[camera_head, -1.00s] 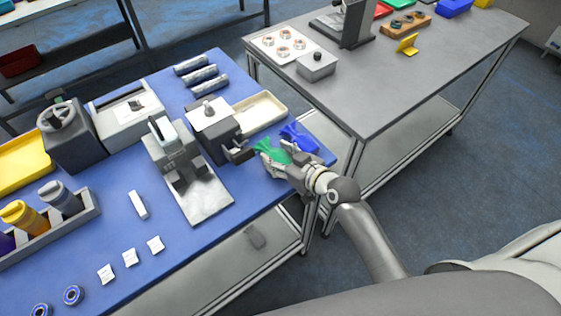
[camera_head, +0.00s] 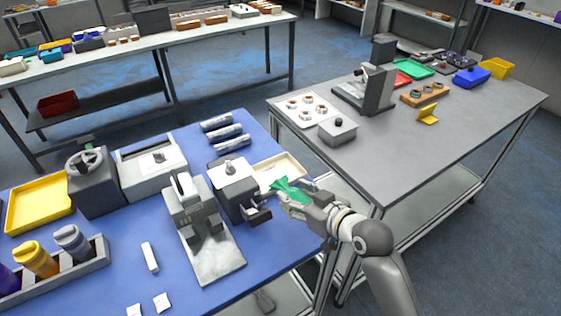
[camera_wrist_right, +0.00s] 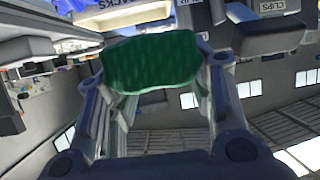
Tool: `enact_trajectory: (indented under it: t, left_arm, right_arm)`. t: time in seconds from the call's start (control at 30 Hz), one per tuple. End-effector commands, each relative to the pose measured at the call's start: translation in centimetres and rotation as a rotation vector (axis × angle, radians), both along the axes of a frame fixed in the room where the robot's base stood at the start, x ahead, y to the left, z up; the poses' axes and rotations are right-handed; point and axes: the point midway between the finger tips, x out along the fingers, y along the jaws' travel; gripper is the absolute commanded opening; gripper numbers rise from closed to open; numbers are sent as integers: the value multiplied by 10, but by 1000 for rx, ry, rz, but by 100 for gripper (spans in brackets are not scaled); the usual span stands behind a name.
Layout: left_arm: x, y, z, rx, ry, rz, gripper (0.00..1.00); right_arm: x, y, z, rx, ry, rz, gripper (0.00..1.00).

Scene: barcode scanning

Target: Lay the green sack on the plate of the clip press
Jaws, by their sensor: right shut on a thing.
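The green sack (camera_head: 289,192) is gripped between the fingers of my right gripper (camera_head: 297,197), held at the right end of the blue table. In the right wrist view the green sack (camera_wrist_right: 152,60) spans the gap between the fingers (camera_wrist_right: 155,70). I take the grey machine (camera_head: 233,188) left of the gripper as the clip press. Its small dark plate (camera_head: 257,214) juts out toward the table's front, left of and below the sack in the picture. The wrist view shows a dark block with a CLIPS label (camera_wrist_right: 278,6) at the upper right. My left gripper is not in view.
A cream tray (camera_head: 292,163) lies behind the sack; its lettering ends in "ACKS" in the wrist view. Another grey press-like machine (camera_head: 205,235) stands to the left. A grey table (camera_head: 400,165) stands to the right across a gap.

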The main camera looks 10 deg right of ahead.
Motion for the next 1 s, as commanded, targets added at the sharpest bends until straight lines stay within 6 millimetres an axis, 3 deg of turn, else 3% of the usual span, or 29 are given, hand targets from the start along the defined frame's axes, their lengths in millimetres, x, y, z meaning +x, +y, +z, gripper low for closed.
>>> enact_trajectory:
  t: [0.27, 0.47, 0.7, 1.0]
  left_arm:
    - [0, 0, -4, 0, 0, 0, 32]
    - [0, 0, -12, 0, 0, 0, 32]
    - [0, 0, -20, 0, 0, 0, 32]
    - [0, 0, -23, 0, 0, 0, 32]
  right_arm:
    - [6, 1, 24, 2, -8, -16, 19]
    - [13, -6, 82, 5, -14, -114, 19]
    - [2, -31, 145, 6, -11, -303, 19]
    - [-13, -47, 169, 2, -1, -415, 19]
